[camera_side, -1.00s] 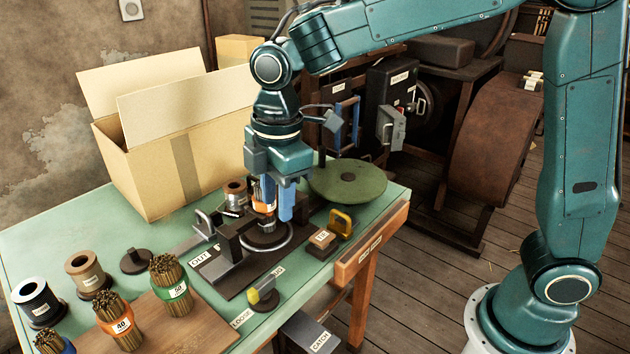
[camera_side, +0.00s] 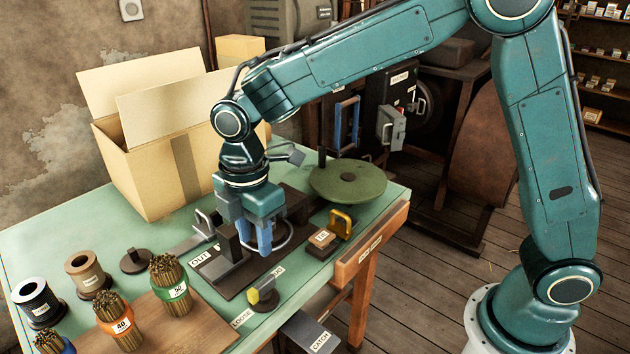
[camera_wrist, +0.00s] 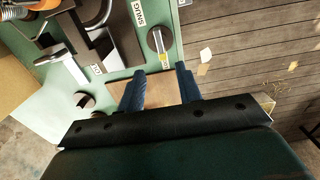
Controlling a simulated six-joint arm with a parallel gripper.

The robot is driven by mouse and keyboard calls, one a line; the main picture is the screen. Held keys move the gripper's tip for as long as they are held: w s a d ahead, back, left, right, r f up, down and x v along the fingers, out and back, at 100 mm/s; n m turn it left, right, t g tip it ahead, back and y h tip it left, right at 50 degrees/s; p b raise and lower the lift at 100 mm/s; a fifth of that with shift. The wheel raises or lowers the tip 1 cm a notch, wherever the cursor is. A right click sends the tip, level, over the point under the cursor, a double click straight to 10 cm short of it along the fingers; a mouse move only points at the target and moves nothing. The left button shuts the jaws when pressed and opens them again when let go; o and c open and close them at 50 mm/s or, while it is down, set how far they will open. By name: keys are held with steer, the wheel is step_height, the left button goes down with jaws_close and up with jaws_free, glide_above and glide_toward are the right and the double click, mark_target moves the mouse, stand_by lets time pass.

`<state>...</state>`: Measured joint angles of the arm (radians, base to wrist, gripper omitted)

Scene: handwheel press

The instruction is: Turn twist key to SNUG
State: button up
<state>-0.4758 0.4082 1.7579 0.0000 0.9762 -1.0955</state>
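The twist key (camera_side: 263,294) has a yellow-and-grey grip on a round dark base near the table's front edge. The LOOSE label (camera_side: 242,317) lies to its lower left and the SNUG label (camera_side: 278,271) to its upper right. In the wrist view the key (camera_wrist: 158,40) is beyond my fingertips, with the SNUG label (camera_wrist: 136,12) to its upper left. The grip does not point clearly at SNUG. My gripper (camera_side: 257,240) is above the press's front part, apart from the key. In the wrist view my gripper (camera_wrist: 160,84) is open and empty.
The press plate (camera_side: 228,284) with grey clamp parts stands behind the key. A yellow handle (camera_side: 341,221) and green disc (camera_side: 347,181) are to the right. Bundles (camera_side: 171,285) on a brown board (camera_side: 205,320) are left of the key. A carton (camera_side: 165,165) stands behind.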

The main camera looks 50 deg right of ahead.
mark_target(262, 284)
step_height(262, 284, down, 11)
steer(key=shift+f, duration=0.1)
stand_by(0.4)
jaws_close()
